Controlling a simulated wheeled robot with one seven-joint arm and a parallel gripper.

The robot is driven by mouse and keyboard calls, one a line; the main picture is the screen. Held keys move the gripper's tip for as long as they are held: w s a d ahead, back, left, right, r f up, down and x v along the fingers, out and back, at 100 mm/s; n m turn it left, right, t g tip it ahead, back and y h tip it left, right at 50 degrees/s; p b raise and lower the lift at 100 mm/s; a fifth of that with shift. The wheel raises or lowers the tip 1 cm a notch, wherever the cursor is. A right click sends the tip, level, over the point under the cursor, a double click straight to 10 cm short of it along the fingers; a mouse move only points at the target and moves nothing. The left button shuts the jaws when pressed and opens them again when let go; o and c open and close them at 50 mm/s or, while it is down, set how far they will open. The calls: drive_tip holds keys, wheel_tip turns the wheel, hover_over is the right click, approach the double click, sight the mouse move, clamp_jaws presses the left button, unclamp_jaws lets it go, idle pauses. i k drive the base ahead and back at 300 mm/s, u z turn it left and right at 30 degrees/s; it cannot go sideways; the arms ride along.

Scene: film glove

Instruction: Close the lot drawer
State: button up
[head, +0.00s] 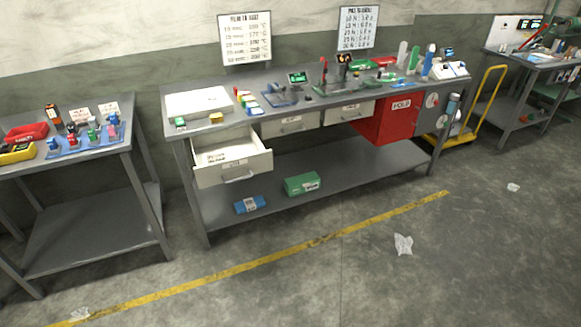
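A pale drawer (233,172) under the left end of the long grey workbench (290,133) is pulled out towards me, with a handle on its front and a dark-marked white item inside. Two similar drawers to its right, one in the middle (290,126) and one further right (349,113), are pushed in. I cannot read the labels well enough to tell which is the lot drawer; the left one is the only one standing open. My gripper is not in the head view.
A smaller grey table (70,162) stands at the left. A red box (388,122) hangs under the bench's right half. A blue box (250,205) and a green box (302,184) lie on the lower shelf. The floor before the bench is clear except for paper scraps (403,244).

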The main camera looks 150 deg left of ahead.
sight(247, 157)
drive_tip(key=u, duration=5.25)
